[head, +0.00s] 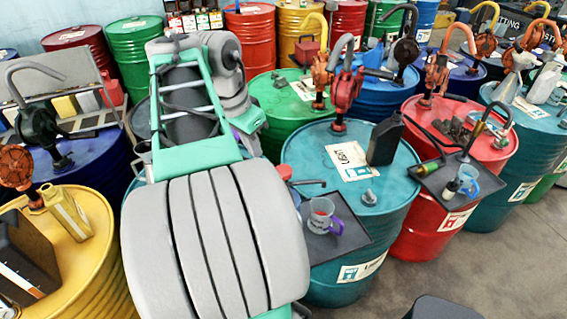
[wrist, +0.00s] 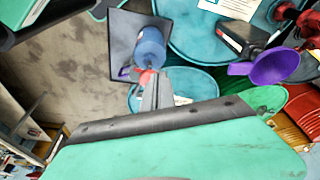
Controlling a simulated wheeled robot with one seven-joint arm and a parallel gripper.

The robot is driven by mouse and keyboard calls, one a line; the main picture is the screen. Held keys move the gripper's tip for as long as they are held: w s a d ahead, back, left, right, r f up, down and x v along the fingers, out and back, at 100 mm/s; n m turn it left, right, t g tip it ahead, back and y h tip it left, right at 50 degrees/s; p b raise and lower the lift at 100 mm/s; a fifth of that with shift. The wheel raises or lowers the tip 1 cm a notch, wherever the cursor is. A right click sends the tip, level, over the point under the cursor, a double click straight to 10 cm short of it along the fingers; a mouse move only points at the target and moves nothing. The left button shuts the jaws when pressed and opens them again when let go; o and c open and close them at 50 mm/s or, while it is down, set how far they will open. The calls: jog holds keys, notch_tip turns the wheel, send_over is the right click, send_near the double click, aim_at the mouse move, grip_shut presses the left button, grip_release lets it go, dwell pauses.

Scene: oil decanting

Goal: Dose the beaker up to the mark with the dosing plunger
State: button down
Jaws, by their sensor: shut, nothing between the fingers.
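The beaker (head: 321,213), clear with a purple handle and something reddish showing in it, stands on a dark tray (head: 350,240) at the front of a teal drum. A red knob (head: 284,171) with a dark spout beside it, apparently the dosing plunger, shows just behind the beaker. In the wrist view a red knob (wrist: 147,77) sits by a blue cylinder (wrist: 150,47) over the dark tray. My gripper (wrist: 150,88) is shut and empty, its tips close to the red knob; contact cannot be told. My arm hides the gripper in the head view. The beaker's mark is too small to read.
A purple funnel (wrist: 268,66) is right in the wrist view. A red drum (head: 470,150) with a second tray stands to the right. Drums crowd the back; grey floor is open at front right.

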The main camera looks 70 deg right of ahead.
jog(key=s+d+m, duration=0.1)
jog(key=s, duration=0.1)
jog(key=s+d+r+m, duration=0.1)
jog(key=m, duration=0.1)
jog(key=shift+s+d+y, duration=0.15)
jog(key=shift+s+y, duration=0.15)
jog(key=shift+s, duration=0.05)
jog(key=b+x, duration=0.5)
jog(key=x, duration=0.2)
jog(key=shift+s, duration=0.1)
